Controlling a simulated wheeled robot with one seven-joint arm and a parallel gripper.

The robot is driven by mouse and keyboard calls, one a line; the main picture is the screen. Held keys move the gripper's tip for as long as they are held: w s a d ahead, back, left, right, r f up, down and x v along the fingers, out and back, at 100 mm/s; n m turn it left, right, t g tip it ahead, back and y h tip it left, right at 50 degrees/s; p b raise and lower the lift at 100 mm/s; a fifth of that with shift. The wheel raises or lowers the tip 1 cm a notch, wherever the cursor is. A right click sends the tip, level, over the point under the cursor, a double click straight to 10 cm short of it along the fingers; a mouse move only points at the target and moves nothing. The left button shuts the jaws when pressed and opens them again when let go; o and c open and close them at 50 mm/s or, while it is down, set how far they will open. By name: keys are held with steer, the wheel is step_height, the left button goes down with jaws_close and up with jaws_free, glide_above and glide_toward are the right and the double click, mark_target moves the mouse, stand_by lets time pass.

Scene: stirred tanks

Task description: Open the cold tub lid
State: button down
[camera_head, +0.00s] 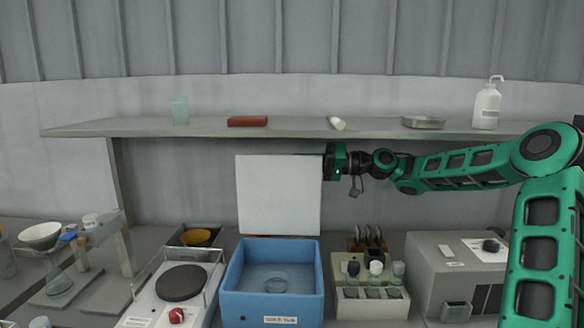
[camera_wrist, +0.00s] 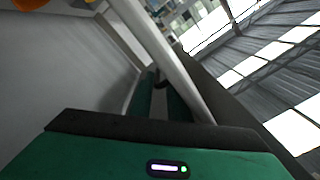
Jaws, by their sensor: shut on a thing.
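The cold tub (camera_head: 232,298) is a blue open-topped box with a label on its front, low in the middle of the head view. In the wrist view the lid is a pale slanting slab (camera_wrist: 165,50) running down to my gripper (camera_wrist: 170,98). The fingertips are partly hidden there.
A shelf (camera_head: 290,128) runs above the lid, with a red block, a bottle and a tray on it. A hotplate (camera_head: 182,283) stands left of the tub. A rack of bottles (camera_head: 372,305) and a grey box (camera_head: 440,275) stand to the right.

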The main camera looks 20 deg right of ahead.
steer(key=shift+w+d+f, duration=0.1)
steer(key=shift+f, duration=0.55)
steer(key=c, duration=1.9)
jaws_free()
steer(key=shift+w+f, duration=0.1)
steer(key=shift+d, duration=0.15)
steer(key=v, duration=1)
steer(key=shift+d+r, duration=0.25)
steer(key=shift+r, duration=0.1)
